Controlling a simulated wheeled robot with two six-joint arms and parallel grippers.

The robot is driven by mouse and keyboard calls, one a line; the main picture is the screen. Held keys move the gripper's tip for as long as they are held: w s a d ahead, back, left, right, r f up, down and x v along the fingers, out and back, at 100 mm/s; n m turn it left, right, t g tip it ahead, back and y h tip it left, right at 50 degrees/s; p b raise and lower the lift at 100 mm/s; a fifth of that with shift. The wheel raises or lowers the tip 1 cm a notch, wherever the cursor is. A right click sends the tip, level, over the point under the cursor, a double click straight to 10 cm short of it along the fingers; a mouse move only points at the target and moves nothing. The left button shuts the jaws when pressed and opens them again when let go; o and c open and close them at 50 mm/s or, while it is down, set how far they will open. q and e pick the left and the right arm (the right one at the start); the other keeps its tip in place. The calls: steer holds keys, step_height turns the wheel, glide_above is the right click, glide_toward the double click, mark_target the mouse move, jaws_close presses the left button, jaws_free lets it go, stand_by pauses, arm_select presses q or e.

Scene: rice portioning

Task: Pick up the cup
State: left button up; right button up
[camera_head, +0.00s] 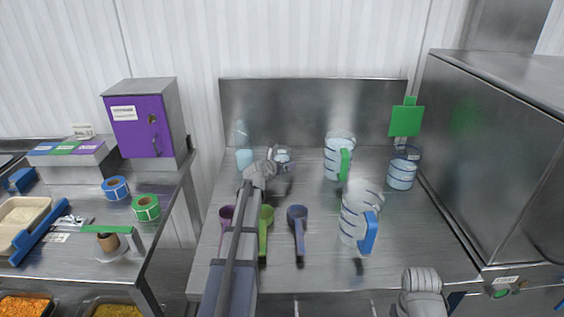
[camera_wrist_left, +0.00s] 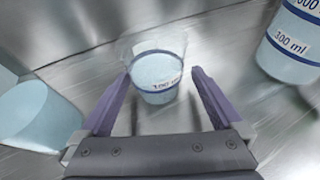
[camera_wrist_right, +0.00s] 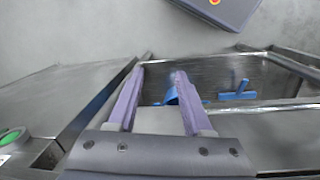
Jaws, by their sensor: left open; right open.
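A small clear cup (camera_wrist_left: 158,72) with a blue band and a volume marking stands on the steel counter in the left wrist view. It also shows in the head view (camera_head: 284,155), partly behind my left gripper (camera_head: 272,158). My left gripper is open, with its purple fingertips (camera_wrist_left: 161,76) on either side of the cup's near part. I see no clear contact between fingers and cup. My right gripper (camera_wrist_right: 160,73) is open and empty, low at the counter's front right; only its wrist part shows clearly in the head view.
A pale blue cup (camera_head: 244,160) stands left of the small cup. A green-handled jug (camera_head: 338,160), a blue-handled jug (camera_head: 355,222) and a measuring beaker (camera_head: 402,176) stand to its right. Purple, green (camera_head: 264,228) and blue scoops lie in front. A steel panel (camera_head: 310,110) closes the back.

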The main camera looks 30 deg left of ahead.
mark_target(284, 158)
arm_select(q)
steer(key=x, duration=0.1)
steer(key=b+x, duration=0.1)
steer(key=x, duration=0.3)
steer(key=shift+w+a+r, duration=0.2)
steer(key=shift+a+r, duration=0.05)
steer(key=shift+r, duration=0.05)
steer(key=shift+s+r, duration=0.1)
steer(key=shift+c, duration=0.2)
steer(key=c, duration=1.4)
